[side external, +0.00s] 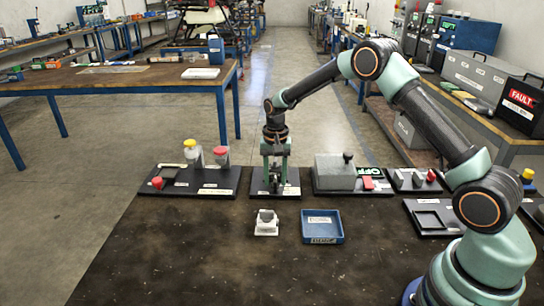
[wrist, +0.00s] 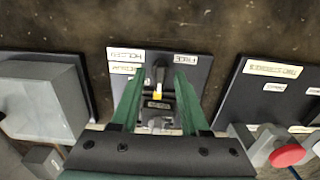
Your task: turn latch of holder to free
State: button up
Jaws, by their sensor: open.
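The holder's black base plate (side external: 259,188) lies at the back middle of the dark table. In the wrist view the plate (wrist: 200,83) carries small pale labels, with the one that seems to read FREE (wrist: 185,60) on the right and others on the left. A dark upright latch lever (wrist: 159,76) with a yellow mark stands on it. My gripper (side external: 275,178) points down over the holder and largely hides it in the side view. In the wrist view the open green fingers of my gripper (wrist: 159,82) stand on either side of the lever, with gaps visible.
In front are a small white part (side external: 266,223) and a blue tray (side external: 322,226). The front-left table is clear.

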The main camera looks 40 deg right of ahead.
grip_shut()
jog(key=shift+n, duration=0.3)
jog(key=n, duration=0.3)
jog(key=shift+n, duration=0.3)
jog(key=n, duration=0.4)
jog(key=shift+n, duration=0.3)
jog(key=n, duration=0.4)
jog(key=shift+n, duration=2.5)
